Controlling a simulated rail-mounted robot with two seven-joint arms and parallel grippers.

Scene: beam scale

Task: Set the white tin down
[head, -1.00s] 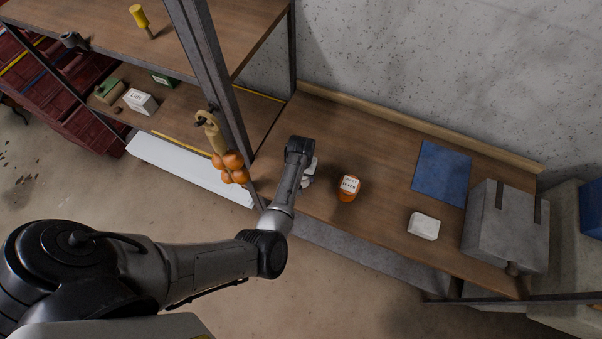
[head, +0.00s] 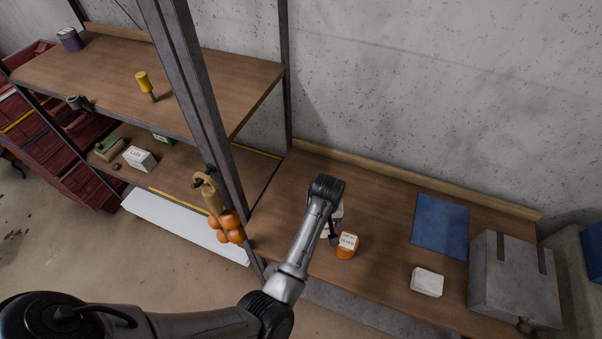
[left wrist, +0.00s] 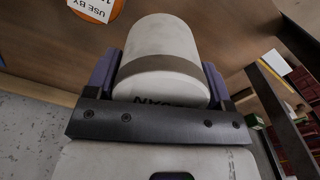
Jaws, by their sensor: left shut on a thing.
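The white tin (left wrist: 165,55) fills the middle of the left wrist view, lying along the view with a grey-brown band and dark lettering near its close end. My left gripper (left wrist: 160,78) is shut on it, one finger on each side. In the head view my left gripper (head: 333,228) is over the wooden worktop (head: 385,220), just left of an orange tub. My wrist hides most of the tin there; only a pale sliver shows. I cannot tell whether the tin touches the worktop. My right gripper is not in view.
The orange tub (head: 346,247) with a white label stands close beside the gripper. A blue mat (head: 440,225), a white block (head: 427,282) and a grey metal box (head: 515,285) are further right. A shelf post (head: 190,80) and hanging orange balls (head: 227,228) are at left.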

